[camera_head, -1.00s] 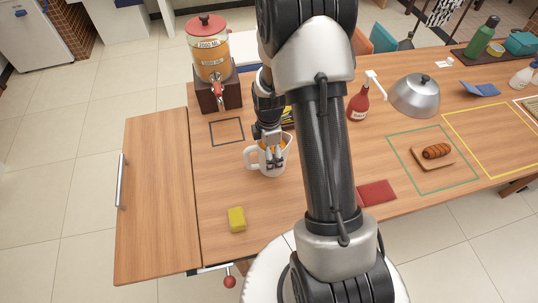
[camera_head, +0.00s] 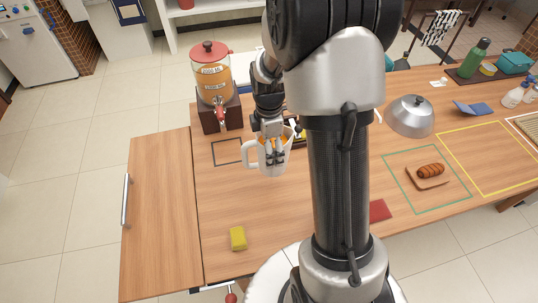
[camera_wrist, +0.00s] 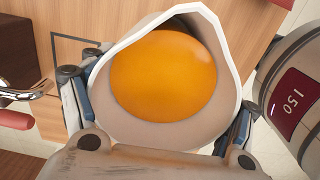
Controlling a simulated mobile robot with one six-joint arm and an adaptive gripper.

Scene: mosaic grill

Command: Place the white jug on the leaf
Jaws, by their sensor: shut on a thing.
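The white jug (camera_head: 270,160) holds orange liquid, and its handle points left in the head view. In the wrist view the jug (camera_wrist: 215,40) fills the middle, with its open rim and the orange surface showing. My gripper (camera_head: 275,153) is shut on the jug, with one finger on each side of its body. The jug looks upright and seems held above the table; its base gap is hard to judge. The leaf (camera_head: 155,220) is the wooden panel at the table's left end, beyond a dark seam, with a metal handle on its outer edge. It is bare.
A juice dispenser (camera_head: 212,85) stands behind the jug, with a dark square outline (camera_head: 227,152) before it. A yellow sponge (camera_head: 238,238) lies near the front, right of the seam. A metal dome (camera_head: 410,115) and bread on a board (camera_head: 428,182) are right of my arm.

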